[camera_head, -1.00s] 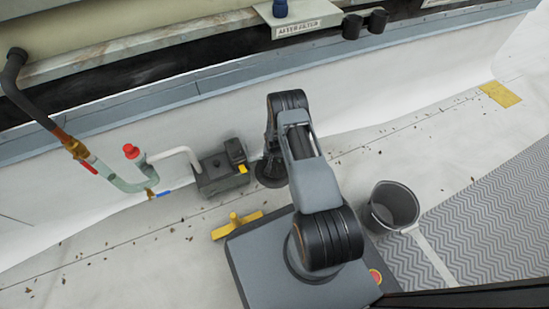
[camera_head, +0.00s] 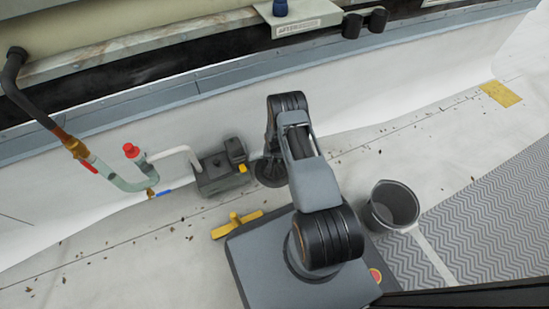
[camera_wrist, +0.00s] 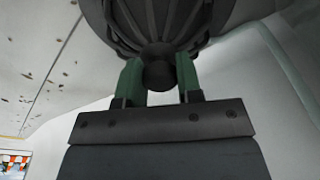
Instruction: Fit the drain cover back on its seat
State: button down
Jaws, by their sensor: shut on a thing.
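My gripper (camera_wrist: 158,78) has two green fingers shut on the stubby dark knob of the drain cover (camera_wrist: 155,22). The cover is dark, round and ribbed, and its top is cut off by the edge of the wrist view. In the head view my arm covers the gripper. A dark round piece (camera_head: 270,176) lies low by the white wall, just left of my arm. I cannot tell whether it is the held cover or the drain's seat, nor whether the two touch.
A dark pump box (camera_head: 222,178) with a pale hose stands just left of the arm. A yellow tool (camera_head: 236,226) lies in front of it. A grey bucket (camera_head: 392,207) stands at the right. Small debris is scattered over the pale floor.

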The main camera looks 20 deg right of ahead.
jog(key=shift+f, duration=0.75)
dwell(0.5)
jog(key=shift+c, duration=1.1)
grip_release()
jog(key=shift+r, duration=0.15)
jog(key=shift+r+p, duration=2.1)
jog(key=shift+r, duration=0.75)
